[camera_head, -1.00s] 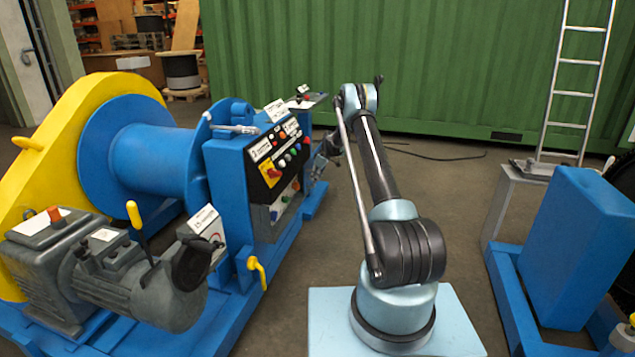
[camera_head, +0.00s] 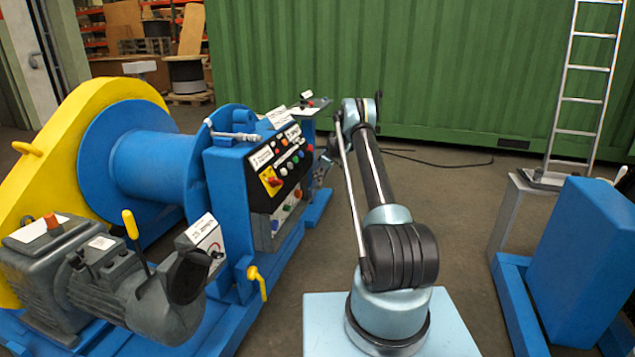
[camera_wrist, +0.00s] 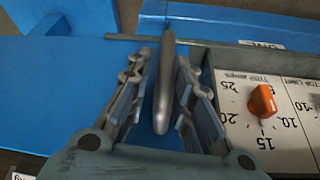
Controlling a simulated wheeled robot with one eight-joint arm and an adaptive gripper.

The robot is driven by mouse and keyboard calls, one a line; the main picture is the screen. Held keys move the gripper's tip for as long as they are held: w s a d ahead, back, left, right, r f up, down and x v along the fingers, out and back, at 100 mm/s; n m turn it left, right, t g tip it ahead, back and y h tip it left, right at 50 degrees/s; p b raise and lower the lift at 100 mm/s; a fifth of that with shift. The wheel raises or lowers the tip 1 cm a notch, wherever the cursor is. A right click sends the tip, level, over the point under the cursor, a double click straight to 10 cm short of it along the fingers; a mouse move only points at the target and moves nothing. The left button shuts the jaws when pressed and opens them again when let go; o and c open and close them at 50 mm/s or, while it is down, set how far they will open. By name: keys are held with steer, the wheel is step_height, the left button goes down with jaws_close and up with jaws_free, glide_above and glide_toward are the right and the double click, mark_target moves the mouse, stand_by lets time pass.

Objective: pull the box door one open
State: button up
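In the wrist view a long grey metal handle (camera_wrist: 162,90) runs between the two fingers of my gripper (camera_wrist: 163,70). The fingers stand apart, with a visible gap on each side of the handle. A white label reading "ONE" upside down (camera_wrist: 262,44) is on the grey frame to the right. The door itself cannot be clearly told from the panel around it. In the head view my gripper (camera_head: 322,165) is at the right side of the blue control box (camera_head: 230,195), small and partly hidden by my arm.
An orange knob (camera_wrist: 262,100) on a white dial plate is right of my gripper. A yellow and blue winch (camera_head: 150,160) stands left in the head view. A blue block (camera_head: 585,265) and a ladder (camera_head: 585,90) stand right.

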steer(key=shift+d, duration=0.3)
steer(key=shift+s+d+r, duration=0.15)
steer(key=shift+d+r, duration=0.1)
steer(key=shift+r, duration=0.2)
steer(key=v, duration=1)
steer(key=shift+r, duration=0.35)
steer(key=shift+r, duration=0.1)
